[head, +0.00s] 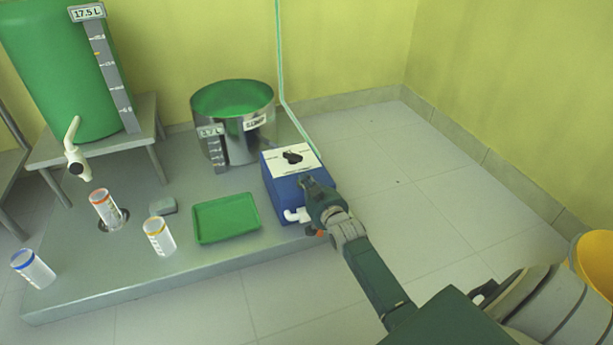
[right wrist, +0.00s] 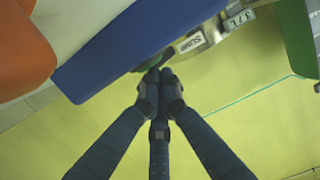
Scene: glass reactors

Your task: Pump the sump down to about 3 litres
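The sump (head: 263,142) is a steel pot holding green liquid, at the back of the grey platform. Its small display (right wrist: 238,20) reads about 3.7 L in the right wrist view. The pump (head: 282,202) is a blue box in front of the sump, with a black knob (head: 292,157) on its white top. My right gripper (head: 312,188) is at the pump's right front side. In the right wrist view its fingertips (right wrist: 160,76) are together by the blue box (right wrist: 120,45), near a dark green part. Contact is unclear. My left gripper is not in view.
A green tank (head: 60,75) with a 17.5 L display (head: 87,12) and a white tap (head: 73,150) stands at left. Several cylinders, one orange-rimmed (head: 106,210), and a green tray (head: 226,218) are in front. A thin hose (head: 281,70) rises behind the pump.

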